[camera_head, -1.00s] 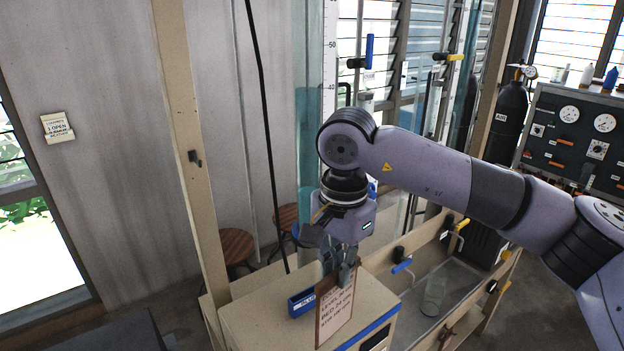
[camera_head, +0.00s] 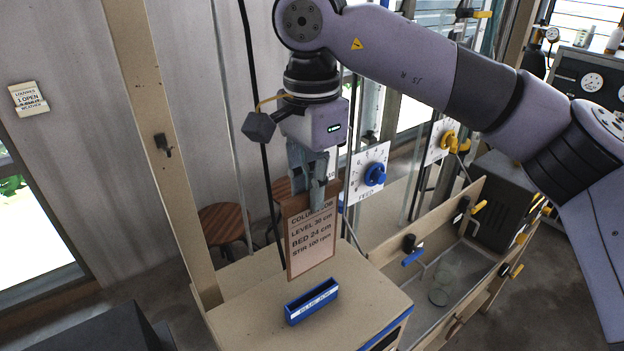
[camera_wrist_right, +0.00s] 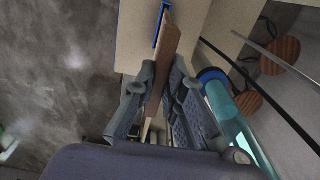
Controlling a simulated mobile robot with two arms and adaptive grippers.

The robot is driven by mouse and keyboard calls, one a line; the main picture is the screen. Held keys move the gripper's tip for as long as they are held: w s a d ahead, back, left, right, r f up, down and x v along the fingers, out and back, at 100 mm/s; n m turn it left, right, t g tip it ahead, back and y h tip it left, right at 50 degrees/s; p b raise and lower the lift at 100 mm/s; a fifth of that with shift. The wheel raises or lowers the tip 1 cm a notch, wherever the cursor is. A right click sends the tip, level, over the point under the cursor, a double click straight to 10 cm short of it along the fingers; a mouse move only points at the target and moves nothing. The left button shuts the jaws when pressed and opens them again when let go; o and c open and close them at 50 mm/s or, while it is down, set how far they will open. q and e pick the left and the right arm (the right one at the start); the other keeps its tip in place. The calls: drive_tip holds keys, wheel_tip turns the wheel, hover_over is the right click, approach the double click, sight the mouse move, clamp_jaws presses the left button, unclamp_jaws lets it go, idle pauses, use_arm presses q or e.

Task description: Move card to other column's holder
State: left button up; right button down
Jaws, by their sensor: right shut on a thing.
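The card (camera_head: 311,247) is a brown-edged board with printed lines about level, bed and stir. My right gripper (camera_head: 316,200) is shut on its top edge and holds it upright above the blue holder (camera_head: 312,301). The holder is a blue slotted block with a label, standing on the wooden box top. In the right wrist view the card (camera_wrist_right: 172,55) is edge-on between the fingers (camera_wrist_right: 160,100), and part of the blue holder (camera_wrist_right: 161,24) shows past it. I cannot make out another holder. My left gripper is not in view.
A dial panel with a blue knob (camera_head: 374,174) and another with a yellow knob (camera_head: 449,142) stand behind. A tray (camera_head: 450,285) with glassware and blue and yellow handled valves lies right. A wooden post (camera_head: 160,140) rises left. A stool (camera_head: 222,223) stands behind.

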sight(311, 223)
drive_tip(key=f, duration=0.1)
drive_tip(key=f+b, duration=0.1)
drive_tip(key=f, duration=0.1)
drive_tip(key=shift+w+f+b, duration=0.1)
drive_tip(key=shift+w+b, duration=0.2)
drive_tip(key=f, duration=0.1)
drive_tip(key=f+b, duration=0.2)
drive_tip(key=shift+w+f, duration=0.25)
drive_tip(key=shift+f, duration=0.05)
drive_tip(key=shift+s+f+b, duration=0.15)
drive_tip(key=shift+f+b, duration=0.05)
drive_tip(key=shift+b, duration=0.2)
drive_tip(key=shift+f, duration=0.15)
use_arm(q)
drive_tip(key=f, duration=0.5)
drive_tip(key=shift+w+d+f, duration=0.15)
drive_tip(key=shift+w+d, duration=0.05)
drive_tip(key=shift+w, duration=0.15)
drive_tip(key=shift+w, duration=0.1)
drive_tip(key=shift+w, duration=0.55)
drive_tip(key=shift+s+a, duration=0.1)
